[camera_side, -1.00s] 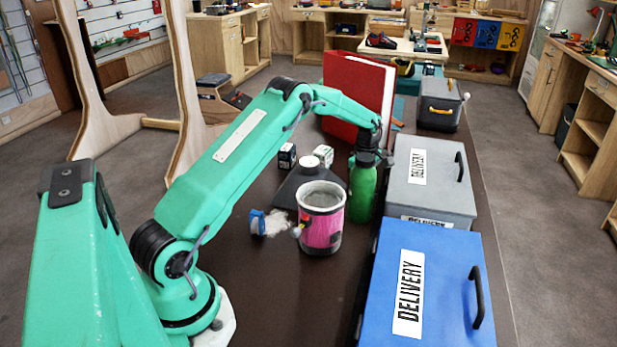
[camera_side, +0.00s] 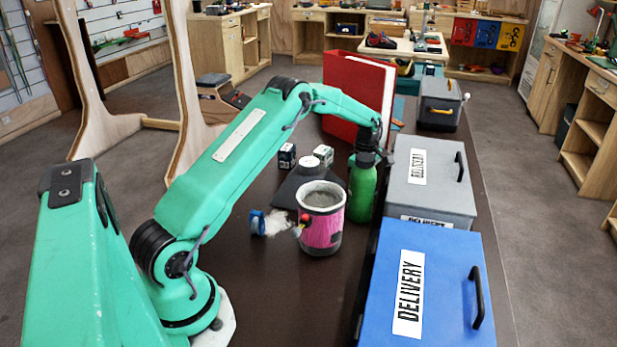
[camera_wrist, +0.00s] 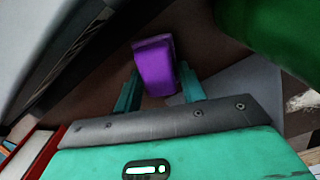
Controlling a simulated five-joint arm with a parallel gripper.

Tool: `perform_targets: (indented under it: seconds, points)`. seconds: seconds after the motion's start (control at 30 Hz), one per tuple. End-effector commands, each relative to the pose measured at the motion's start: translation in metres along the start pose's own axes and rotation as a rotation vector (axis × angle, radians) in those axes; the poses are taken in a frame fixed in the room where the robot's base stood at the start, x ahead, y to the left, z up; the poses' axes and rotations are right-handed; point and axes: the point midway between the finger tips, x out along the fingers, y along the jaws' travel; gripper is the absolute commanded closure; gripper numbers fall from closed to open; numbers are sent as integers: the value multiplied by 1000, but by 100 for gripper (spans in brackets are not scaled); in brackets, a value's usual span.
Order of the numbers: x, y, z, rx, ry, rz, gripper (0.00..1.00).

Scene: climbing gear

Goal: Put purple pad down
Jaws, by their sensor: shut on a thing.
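The purple pad (camera_wrist: 154,66) is between the two fingers of my gripper (camera_wrist: 160,90) in the wrist view. My gripper is shut on it, with one teal finger on each side. Dark brown tabletop shows around and beyond the pad; I cannot tell whether the pad touches it. In the side view my gripper is at the far end of the arm, behind the green bottle (camera_side: 361,188), and the pad is hidden there.
A grey delivery box (camera_side: 430,185) and a blue delivery box (camera_side: 425,285) line the right side. A red binder (camera_side: 358,95) stands behind my gripper. A pink chalk pot (camera_side: 321,222) stands left of the bottle. Bare table lies in front of the pot.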

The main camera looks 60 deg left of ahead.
Motion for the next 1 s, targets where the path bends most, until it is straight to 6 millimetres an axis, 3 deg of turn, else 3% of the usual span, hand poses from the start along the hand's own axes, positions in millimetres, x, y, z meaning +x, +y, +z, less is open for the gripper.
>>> perform_targets:
  seconds: [0.63, 1.0]
  points:
    - [-84, 1, 0, 0, 0, 4, 86]
    - [-97, 0, 0, 0, 0, 1, 86]
